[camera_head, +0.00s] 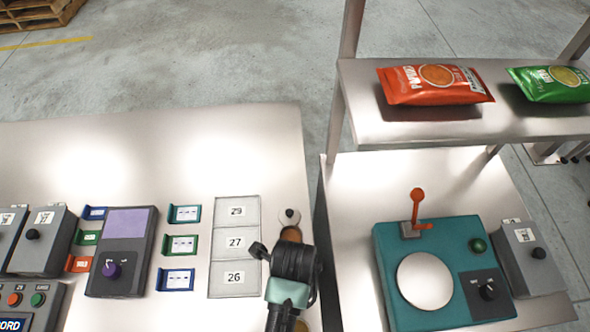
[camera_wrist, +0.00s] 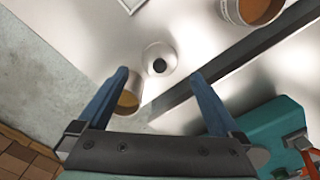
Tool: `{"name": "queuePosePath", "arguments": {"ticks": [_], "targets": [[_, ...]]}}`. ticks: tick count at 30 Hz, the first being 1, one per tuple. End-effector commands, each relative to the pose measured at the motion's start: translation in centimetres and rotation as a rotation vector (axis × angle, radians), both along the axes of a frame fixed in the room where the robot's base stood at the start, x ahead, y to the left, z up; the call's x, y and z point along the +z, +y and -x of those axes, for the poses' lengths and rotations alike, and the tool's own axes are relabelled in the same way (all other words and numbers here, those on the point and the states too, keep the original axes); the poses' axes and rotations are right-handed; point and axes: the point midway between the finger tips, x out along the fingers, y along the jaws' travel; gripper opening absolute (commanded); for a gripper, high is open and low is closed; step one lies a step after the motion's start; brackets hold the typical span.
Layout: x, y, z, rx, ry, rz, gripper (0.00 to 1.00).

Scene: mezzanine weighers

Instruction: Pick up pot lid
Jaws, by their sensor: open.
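The pot lid (camera_wrist: 156,61) is a round, pale metal disc with a dark knob, lying on the shiny worktop in the wrist view. In the head view a small pale disc with a dark centre (camera_head: 289,214), seemingly the lid, shows just beyond my gripper. My gripper (camera_wrist: 160,76) is open, with its two blue fingers spread on either side of the lid's line of sight and nothing between them. In the head view my dark wrist hides much around it, and the fingertips cannot be made out.
An open container with brown contents (camera_wrist: 128,101) stands close to one finger; another (camera_wrist: 250,10) is at the upper right. A teal weigher (camera_head: 390,270) stands on the right table, below a shelf (camera_head: 365,115) with packets. A numbered tray (camera_head: 234,262) lies left of my wrist.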

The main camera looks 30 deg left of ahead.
Motion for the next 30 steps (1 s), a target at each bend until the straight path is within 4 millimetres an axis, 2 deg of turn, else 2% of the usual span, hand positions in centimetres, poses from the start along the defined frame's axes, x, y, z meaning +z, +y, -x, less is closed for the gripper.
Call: {"name": "queuePosePath", "arguments": {"ticks": [5,15,25,30], "targets": [[-1.0,-0.1,0.1,0.001,0.001,0.000,1.00],[-5.1,-0.3,0.2,0.001,0.001,0.000,1.00],[-5.7,-0.3,0.1,0.001,-0.002,-0.001,1.00],[-5.7,-0.3,0.1,0.001,-0.002,-0.001,0.69]]}}
